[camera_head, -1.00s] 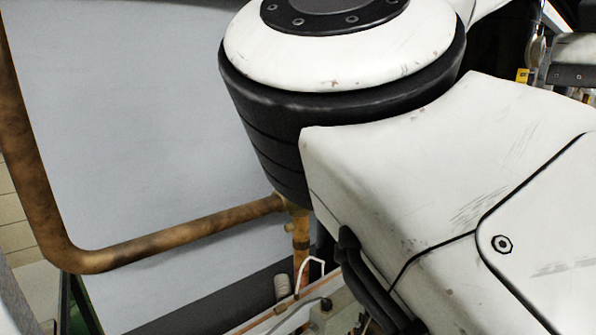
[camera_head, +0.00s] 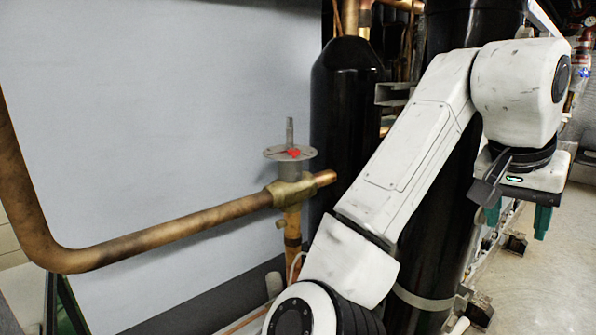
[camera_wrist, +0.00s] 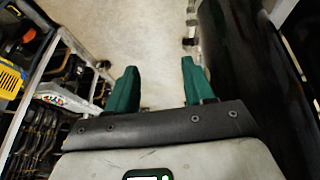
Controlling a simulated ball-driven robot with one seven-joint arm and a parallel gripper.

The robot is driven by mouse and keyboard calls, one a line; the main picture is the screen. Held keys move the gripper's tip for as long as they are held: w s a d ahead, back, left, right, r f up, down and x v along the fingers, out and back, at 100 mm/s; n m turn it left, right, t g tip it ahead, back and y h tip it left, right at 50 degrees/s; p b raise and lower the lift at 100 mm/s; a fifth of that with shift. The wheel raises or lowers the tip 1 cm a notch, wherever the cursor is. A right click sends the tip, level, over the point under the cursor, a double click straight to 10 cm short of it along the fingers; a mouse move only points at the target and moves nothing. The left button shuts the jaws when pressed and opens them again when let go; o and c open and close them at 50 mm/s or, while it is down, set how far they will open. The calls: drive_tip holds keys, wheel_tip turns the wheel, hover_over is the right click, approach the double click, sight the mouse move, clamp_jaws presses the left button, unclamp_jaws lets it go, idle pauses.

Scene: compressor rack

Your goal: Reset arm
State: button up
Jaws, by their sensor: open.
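My gripper (camera_head: 516,216) hangs at the right in the head view, at the end of my white arm, with its green fingers pointing down. In the wrist view, my gripper (camera_wrist: 160,90) shows two green fingers spread apart with bare floor between them. It is open and empty. My arm rises from the bottom middle of the head view to the upper right and crosses in front of a black cylinder.
A copper pipe (camera_head: 165,238) runs at the left to a brass valve (camera_head: 292,190) with a grey disc and red mark. Black cylinders (camera_head: 345,110) stand behind my arm. Clear floor (camera_head: 540,270) lies at the right. A metal rack (camera_wrist: 45,85) is left in the wrist view.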

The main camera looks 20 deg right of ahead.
wheel_tip(320, 180, down, 28)
drive_tip(key=n+t+h+b, duration=0.2)
drive_tip(key=n, duration=0.6)
drive_tip(key=s+a+f+n+y, duration=0.2)
drive_tip(key=s+a+f+y, duration=0.1)
drive_tip(key=s+a+f, duration=0.5)
drive_tip(key=s+a+f+n+g+y+b, duration=0.1)
drive_tip(key=s+a+f+n+y, duration=0.2)
drive_tip(key=s+a+f, duration=0.5)
wheel_tip(320, 180, down, 6)
drive_tip(key=shift+s+r+g+y, duration=0.1)
drive_tip(key=shift+s+g+y, duration=0.25)
drive_tip(key=shift+s, duration=0.9)
